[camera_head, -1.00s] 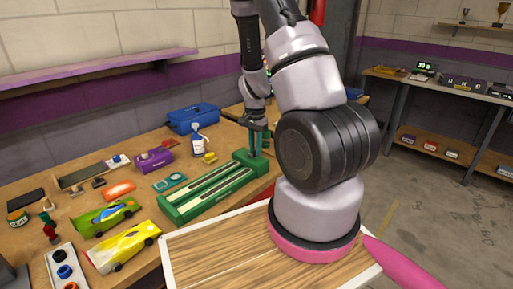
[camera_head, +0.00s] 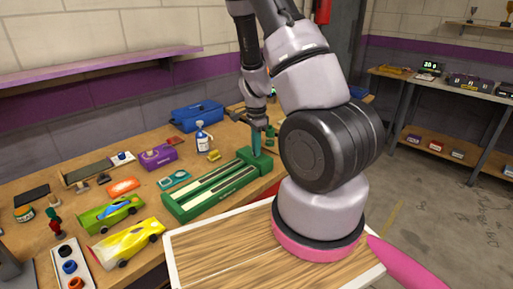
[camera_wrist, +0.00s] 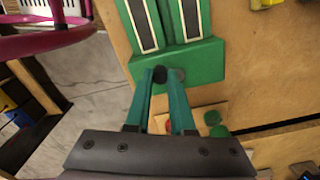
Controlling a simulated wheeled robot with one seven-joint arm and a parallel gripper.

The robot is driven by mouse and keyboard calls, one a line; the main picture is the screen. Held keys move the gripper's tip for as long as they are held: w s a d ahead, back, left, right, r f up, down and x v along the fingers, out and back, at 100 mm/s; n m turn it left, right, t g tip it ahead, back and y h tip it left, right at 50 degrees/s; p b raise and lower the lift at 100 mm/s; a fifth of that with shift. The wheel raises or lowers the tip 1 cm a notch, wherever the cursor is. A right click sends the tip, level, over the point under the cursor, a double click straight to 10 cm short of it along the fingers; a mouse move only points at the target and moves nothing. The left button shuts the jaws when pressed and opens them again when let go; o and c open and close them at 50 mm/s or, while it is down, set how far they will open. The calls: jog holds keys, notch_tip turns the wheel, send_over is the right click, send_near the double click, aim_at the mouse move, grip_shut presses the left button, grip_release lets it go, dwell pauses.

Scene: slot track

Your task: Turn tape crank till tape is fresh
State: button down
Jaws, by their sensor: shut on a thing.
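The tape tool is a long green body (camera_head: 222,193) with two pale strips along its top. It lies on the workbench and ends in a raised green block (camera_head: 258,160). The green block also shows in the wrist view (camera_wrist: 197,60). A small dark round knob (camera_wrist: 160,75), seemingly the crank's grip, stands at this block. My gripper (camera_wrist: 162,77) has its teal fingers shut on the knob, one on each side. In the head view my gripper (camera_head: 256,156) points down at the block. The rest of the crank is hidden, and the tape's condition cannot be told.
A yellow car (camera_head: 126,243) and a green car (camera_head: 110,214) lie at the left. A spray bottle (camera_head: 203,137) and blue toolbox (camera_head: 197,115) stand behind the tool. A white-edged wooden board (camera_head: 215,245) is in front. Green and red round pieces lie near my fingers.

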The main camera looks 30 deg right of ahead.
dwell(0.3)
jog(key=c, duration=0.8)
grip_release()
jog(key=shift+o, duration=0.2)
jog(key=shift+r, duration=0.1)
notch_tip(320, 180, up, 11)
